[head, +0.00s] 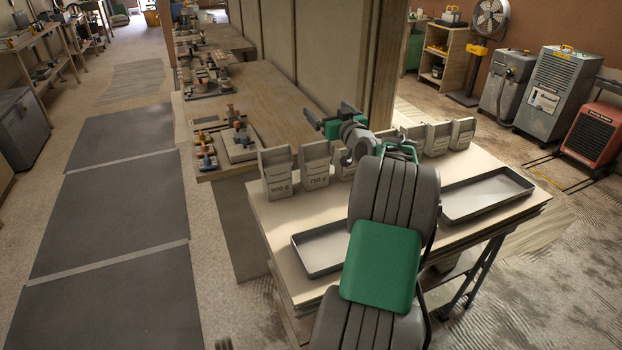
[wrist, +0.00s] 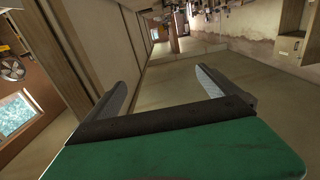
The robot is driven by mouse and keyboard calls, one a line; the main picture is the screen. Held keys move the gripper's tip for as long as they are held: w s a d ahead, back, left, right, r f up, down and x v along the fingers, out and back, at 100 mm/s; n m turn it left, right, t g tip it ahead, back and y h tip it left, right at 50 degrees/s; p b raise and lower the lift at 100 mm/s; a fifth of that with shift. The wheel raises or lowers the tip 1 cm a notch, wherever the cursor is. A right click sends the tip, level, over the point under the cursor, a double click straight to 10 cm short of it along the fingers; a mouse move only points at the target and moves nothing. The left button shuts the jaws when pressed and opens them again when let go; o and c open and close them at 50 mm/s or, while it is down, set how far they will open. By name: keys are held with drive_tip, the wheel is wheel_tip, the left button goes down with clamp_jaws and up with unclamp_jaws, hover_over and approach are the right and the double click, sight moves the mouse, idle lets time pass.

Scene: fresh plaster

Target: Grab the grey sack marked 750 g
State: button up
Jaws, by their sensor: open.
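The grey sack marked 750 g (head: 317,176) stands upright on the near table (head: 275,218) in the head view, second from the left in a row of similar sacks. Its label faces me. The grey sack marked 900 g (head: 278,179) stands just left of it. My gripper (head: 329,112) is open and empty, raised above and behind the row. In the wrist view my gripper (wrist: 163,82) shows its two fingers spread apart, with no sack between or near them.
More grey sacks (head: 437,140) stand to the right, some partly hidden by my arm. A shallow left tray (head: 318,271) and right tray (head: 486,212) lie in front. A long workbench (head: 268,95) with tools and a partition wall (head: 303,35) stand behind.

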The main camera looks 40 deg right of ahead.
drive_tip(key=b, duration=1.9)
approach(316, 154)
drive_tip(key=w, duration=0.1)
drive_tip(key=w+f, duration=0.1)
drive_tip(key=w+d, duration=0.1)
drive_tip(key=shift+w+f, duration=0.15)
drive_tip(key=shift+w, duration=0.05)
drive_tip(key=x, duration=0.7)
drive_tip(key=shift+w+d+r+p, duration=0.15)
drive_tip(key=shift+w+r+p, duration=0.15)
drive_tip(key=shift+r+p, duration=0.05)
drive_tip(key=shift+c, duration=0.6)
drive_tip(key=c, duration=1.5)
drive_tip(key=shift+r, duration=0.2)
drive_tip(key=shift+c, duration=0.5)
drive_tip(key=shift+r, duration=0.1)
